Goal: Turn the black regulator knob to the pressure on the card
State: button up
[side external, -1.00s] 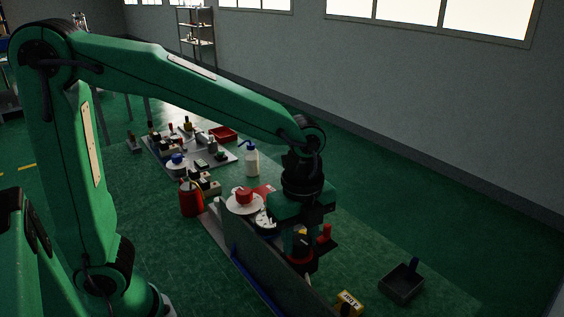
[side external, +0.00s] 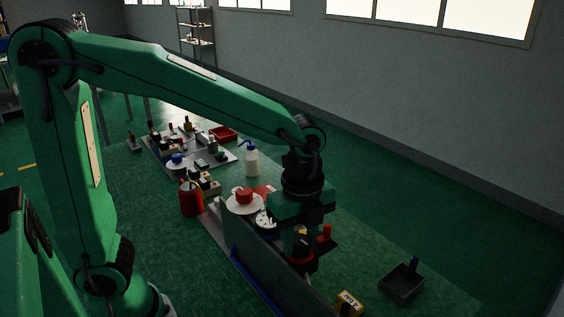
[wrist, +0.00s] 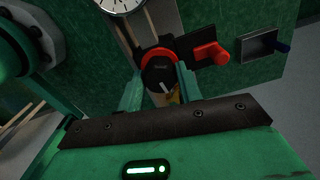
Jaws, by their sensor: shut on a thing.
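The black regulator knob (wrist: 158,76) has a white pointer mark and sits in a red ring. My gripper (wrist: 160,88) is shut on the knob, with one green finger on each side. In the side external view my gripper (side external: 302,238) points down over the knob, which it mostly hides. The round white gauge (wrist: 122,4) is cut off by the top edge of the wrist view. A yellow card (side external: 350,302) stands at the bottom of the side external view. Its small lettering seems to read 4 bar.
A red handle (wrist: 212,53) is close beside the knob. A dark tray (side external: 402,284) with a blue item lies to the right. A grey panel (side external: 265,262) stands left of the knob. A white spool, a squeeze bottle (side external: 252,162) and a red can (side external: 190,197) stand farther back.

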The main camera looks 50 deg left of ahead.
jog(key=o, duration=0.9)
jog(key=shift+r, duration=0.1)
jog(key=shift+r, duration=2.85)
jog(key=shift+r, duration=0.1)
